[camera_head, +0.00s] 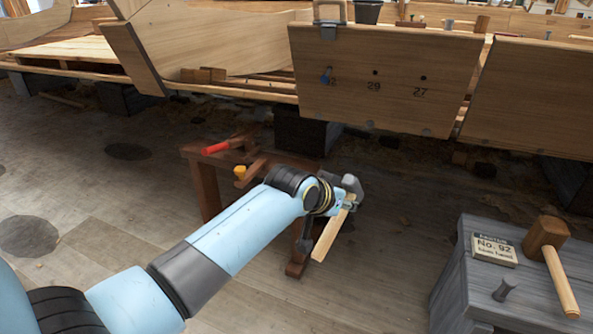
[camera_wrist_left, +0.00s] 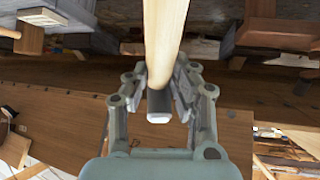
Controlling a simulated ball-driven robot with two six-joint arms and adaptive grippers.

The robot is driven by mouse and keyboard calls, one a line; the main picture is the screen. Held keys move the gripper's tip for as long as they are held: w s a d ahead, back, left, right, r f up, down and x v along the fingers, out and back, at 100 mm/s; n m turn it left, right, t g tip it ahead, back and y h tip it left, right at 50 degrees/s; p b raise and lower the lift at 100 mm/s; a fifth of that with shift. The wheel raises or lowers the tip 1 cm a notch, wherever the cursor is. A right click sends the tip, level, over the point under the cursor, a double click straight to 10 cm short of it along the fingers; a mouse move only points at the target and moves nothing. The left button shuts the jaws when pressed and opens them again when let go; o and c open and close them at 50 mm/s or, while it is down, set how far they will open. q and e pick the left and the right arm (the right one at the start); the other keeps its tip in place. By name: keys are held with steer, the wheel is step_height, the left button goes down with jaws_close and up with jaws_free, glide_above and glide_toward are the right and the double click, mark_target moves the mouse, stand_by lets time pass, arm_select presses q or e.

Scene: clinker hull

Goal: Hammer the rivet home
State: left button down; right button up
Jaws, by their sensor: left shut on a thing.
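My left gripper (camera_head: 346,196) is shut on a hammer with a pale wooden handle (camera_head: 328,236) that hangs down and to the left. A grey metal head (camera_head: 352,184) seems to show by the fingers, partly hidden. In the left wrist view the handle (camera_wrist_left: 165,40) runs up from between the fingers (camera_wrist_left: 160,95), with a grey metal end (camera_wrist_left: 159,106) there. A small blue piece (camera_head: 327,75), possibly the rivet, sits in the numbered hull plank (camera_head: 385,100), left of holes marked 29 and 27. The gripper is below and apart from it. My right gripper is out of view.
A brown wooden stand (camera_head: 205,180) with a red-handled tool (camera_head: 216,148) is behind my left arm. A grey bench (camera_head: 463,275) at the right bears a mallet (camera_head: 545,236), a sign (camera_head: 494,249) and a grey peg (camera_head: 505,290). A clamp (camera_head: 329,20) grips the plank's top edge.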

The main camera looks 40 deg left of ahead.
mark_target(352, 188)
arm_select(q)
steer(key=r+t+b, duration=0.1)
steer(key=t, duration=0.1)
steer(key=d+r+t+b, duration=0.1)
steer(key=t, duration=0.1)
steer(key=shift+w+d+r+t, duration=0.2)
steer(key=shift+r+t, duration=0.2)
steer(key=shift+s+d+r+n+t+y+b, duration=0.1)
steer(key=shift+r+n+t+y+b, duration=0.25)
steer(key=shift+r+t, duration=0.45)
steer(key=shift+s+d+r+t+b, duration=0.25)
steer(key=shift+r+t+b, duration=0.3)
steer(key=shift+t, duration=0.35)
steer(key=s+d+r+t+b, duration=0.3)
steer(key=s+r+t+b, duration=0.45)
steer(key=s+r, duration=0.3)
steer(key=w+a+f+n+g+y, duration=0.2)
steer(key=w+a+f+n+y, duration=0.3)
steer(key=a+f+y, duration=0.55)
steer(key=w+a+r+h+b, duration=0.1)
steer(key=w+a+r, duration=0.4)
steer(key=w+r, duration=0.1)
steer(key=shift+w+m, duration=0.35)
steer(key=shift+w, duration=0.45)
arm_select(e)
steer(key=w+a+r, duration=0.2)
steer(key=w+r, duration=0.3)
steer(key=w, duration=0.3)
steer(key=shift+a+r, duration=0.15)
